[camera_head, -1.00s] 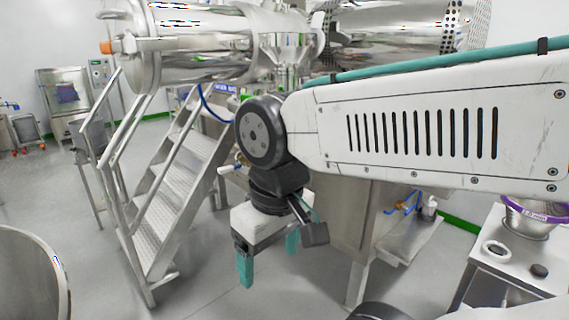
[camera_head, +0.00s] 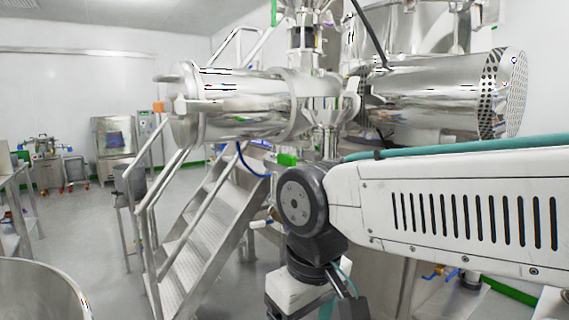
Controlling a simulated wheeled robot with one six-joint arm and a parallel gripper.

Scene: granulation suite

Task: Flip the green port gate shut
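A small green piece (camera_head: 287,159) shows on the steel machine, just above and behind my arm's dark joint; it may be the port gate, but I cannot tell its position. Another green part (camera_head: 274,12) is at the top edge, on the upper steelwork. My gripper (camera_head: 306,314) is at the bottom edge, well below and in front of the machine, touching nothing that I can see. One teal finger shows, set off to the side of the gripper body as when the fingers stood apart; the other finger is cut off by the frame.
Metal stairs with handrails (camera_head: 207,237) stand left of my arm. The horizontal steel cylinder (camera_head: 235,100) and perforated drum (camera_head: 498,95) hang above. A round steel vessel rim (camera_head: 45,275) is at the lower left. Open floor lies left of the stairs.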

